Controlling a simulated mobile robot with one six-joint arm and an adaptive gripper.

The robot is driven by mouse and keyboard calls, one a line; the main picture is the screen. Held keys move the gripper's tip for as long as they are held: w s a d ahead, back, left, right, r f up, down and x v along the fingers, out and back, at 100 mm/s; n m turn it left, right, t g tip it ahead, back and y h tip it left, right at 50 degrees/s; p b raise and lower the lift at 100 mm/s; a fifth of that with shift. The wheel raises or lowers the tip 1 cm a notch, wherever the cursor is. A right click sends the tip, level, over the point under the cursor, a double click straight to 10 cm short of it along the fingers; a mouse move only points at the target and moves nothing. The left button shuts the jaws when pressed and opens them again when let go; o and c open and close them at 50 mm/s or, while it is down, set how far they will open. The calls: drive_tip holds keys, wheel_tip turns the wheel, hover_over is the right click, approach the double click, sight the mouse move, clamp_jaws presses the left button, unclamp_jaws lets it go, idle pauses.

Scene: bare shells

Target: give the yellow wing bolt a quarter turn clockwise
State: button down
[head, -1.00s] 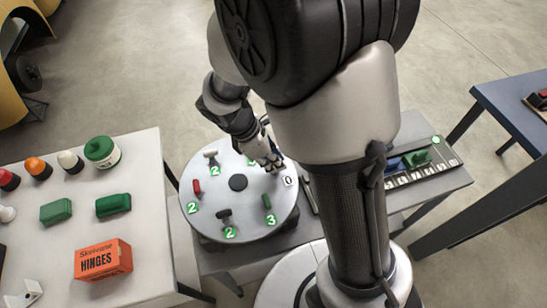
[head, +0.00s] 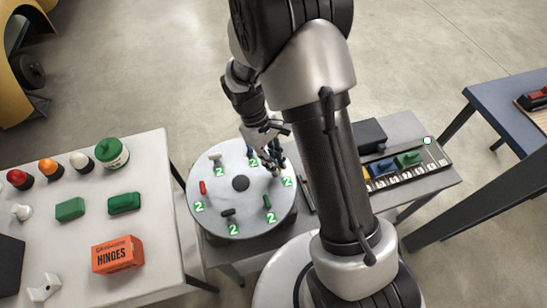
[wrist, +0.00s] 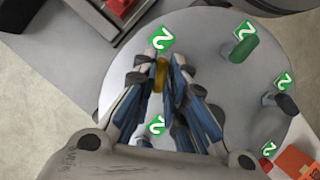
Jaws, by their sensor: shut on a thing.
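The yellow wing bolt (wrist: 161,76) stands on a round grey disc (head: 240,205) and shows between my fingers in the wrist view. Its wing runs roughly up and down in that picture. My gripper (wrist: 162,82) is shut on it, one finger on each side. In the head view my gripper (head: 275,168) is at the disc's right edge and hides the bolt. A green label reading 2 (head: 288,181) sits beside it at the rim; it also shows in the wrist view (wrist: 162,39).
The disc also carries a green bolt (head: 267,202), a black bolt (head: 228,212), a red bolt (head: 202,187) and a pale bolt (head: 215,157), with green labels. A white table (head: 150,200) with an orange hinges box (head: 118,255) stands left. A tray (head: 405,175) lies right.

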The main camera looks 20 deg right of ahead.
drive_tip(key=m+y+p, duration=0.1)
drive_tip(key=m, duration=0.2)
drive_tip(key=m+y+p, duration=0.1)
drive_tip(key=m, duration=0.1)
drive_tip(key=shift+d+m+g, duration=0.15)
drive_tip(key=shift+m+g, duration=0.15)
drive_tip(key=shift+m, duration=0.1)
idle(0.3)
drive_tip(key=c, duration=1.6)
unclamp_jaws()
drive_tip(key=v, duration=1.2)
drive_tip(key=shift+d+r, duration=0.1)
